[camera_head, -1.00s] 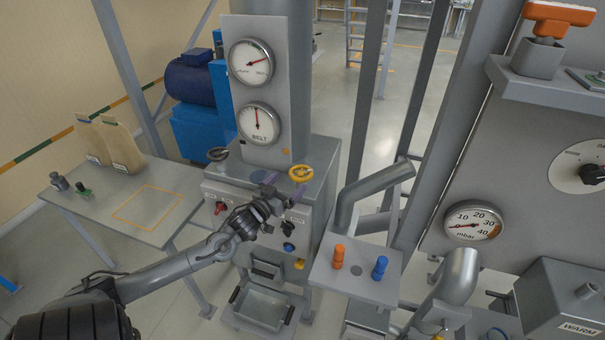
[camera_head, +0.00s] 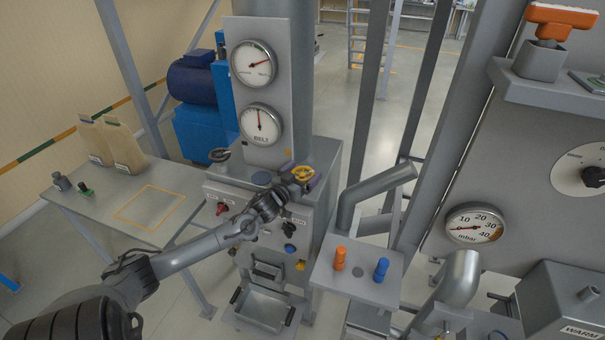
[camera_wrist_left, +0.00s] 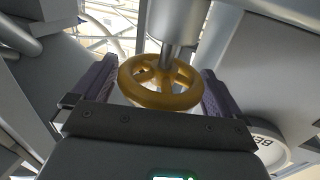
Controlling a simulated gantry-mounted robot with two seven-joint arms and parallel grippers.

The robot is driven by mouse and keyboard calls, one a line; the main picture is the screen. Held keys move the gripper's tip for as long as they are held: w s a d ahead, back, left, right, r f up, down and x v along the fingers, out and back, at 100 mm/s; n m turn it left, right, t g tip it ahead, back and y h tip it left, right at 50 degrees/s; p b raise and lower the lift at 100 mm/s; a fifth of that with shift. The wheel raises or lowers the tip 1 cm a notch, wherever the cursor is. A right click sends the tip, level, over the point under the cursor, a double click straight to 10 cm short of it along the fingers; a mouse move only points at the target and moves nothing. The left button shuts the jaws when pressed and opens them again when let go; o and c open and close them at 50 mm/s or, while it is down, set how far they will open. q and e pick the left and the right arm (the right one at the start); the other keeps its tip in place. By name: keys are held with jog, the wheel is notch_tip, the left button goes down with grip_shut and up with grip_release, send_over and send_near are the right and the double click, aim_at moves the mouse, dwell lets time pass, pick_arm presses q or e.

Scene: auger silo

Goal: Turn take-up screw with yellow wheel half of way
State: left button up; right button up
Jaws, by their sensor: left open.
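The yellow wheel (camera_head: 303,173) sits on top of the grey cabinet (camera_head: 322,150), at its right side in the head view. In the left wrist view the yellow wheel (camera_wrist_left: 160,82) is a spoked ring on a metal shaft. My left gripper (camera_head: 300,182) has reached the wheel. In the left wrist view my left gripper (camera_wrist_left: 158,90) is open, with one purple-grey finger pad on each side of the wheel; I cannot tell whether either pad touches the rim. My right gripper is not in view.
A dark handwheel (camera_head: 219,155) sits on the cabinet's left. The BELT gauge (camera_head: 260,124) stands behind the wheels. A small shelf with an orange peg (camera_head: 340,258) and a blue peg (camera_head: 381,268) is to the right. A side table (camera_head: 105,190) is at left.

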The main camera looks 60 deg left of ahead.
pick_arm(q)
jog(key=c, duration=0.7)
jog(key=shift+n+g+y, duration=0.3)
jog(key=shift+n+y, duration=0.1)
jog(key=shift+y, duration=0.2)
